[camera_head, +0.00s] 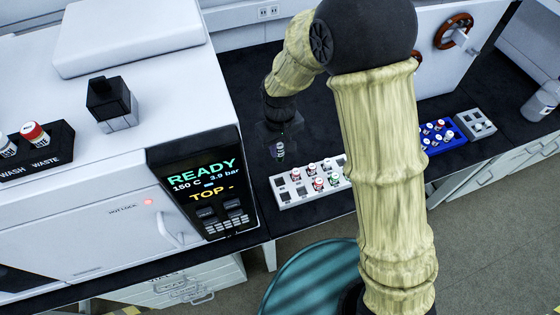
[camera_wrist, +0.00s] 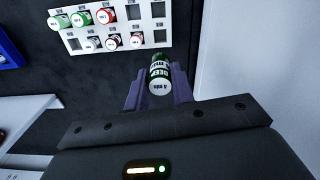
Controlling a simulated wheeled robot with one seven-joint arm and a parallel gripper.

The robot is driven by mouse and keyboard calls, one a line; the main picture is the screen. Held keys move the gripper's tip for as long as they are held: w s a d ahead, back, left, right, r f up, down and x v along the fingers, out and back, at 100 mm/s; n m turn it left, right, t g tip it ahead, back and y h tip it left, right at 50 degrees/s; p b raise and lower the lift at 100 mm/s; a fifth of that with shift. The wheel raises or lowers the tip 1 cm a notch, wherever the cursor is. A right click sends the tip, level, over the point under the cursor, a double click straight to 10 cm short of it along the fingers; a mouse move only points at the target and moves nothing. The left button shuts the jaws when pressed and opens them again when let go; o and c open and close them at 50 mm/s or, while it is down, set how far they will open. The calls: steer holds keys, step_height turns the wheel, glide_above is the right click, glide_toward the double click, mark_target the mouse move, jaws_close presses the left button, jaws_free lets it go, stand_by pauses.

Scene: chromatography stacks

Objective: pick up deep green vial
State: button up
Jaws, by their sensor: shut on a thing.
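A vial with a dark green and white label (camera_wrist: 159,74) is between the two fingers of my gripper (camera_wrist: 158,90) in the wrist view. My gripper is shut on it. In the head view the vial (camera_head: 279,151) hangs below my gripper (camera_head: 279,140), left of the white rack and above the dark bench. The white rack (camera_head: 287,202) holds several vials with red or green caps, and some of its slots are empty. In the wrist view the rack (camera_wrist: 77,45) lies beyond the fingertips, apart from the held vial.
A white machine (camera_head: 90,215) with a READY display (camera_head: 203,175) stands left of my gripper. A blue rack (camera_head: 458,141) with several vials and a grey tray (camera_head: 474,124) are at the right. My arm hides part of the bench. Dark bench surface lies behind the white rack.

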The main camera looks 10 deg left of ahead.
mark_target(280, 146)
step_height(280, 146, up, 11)
steer(key=shift+b, duration=0.35)
stand_by(0.3)
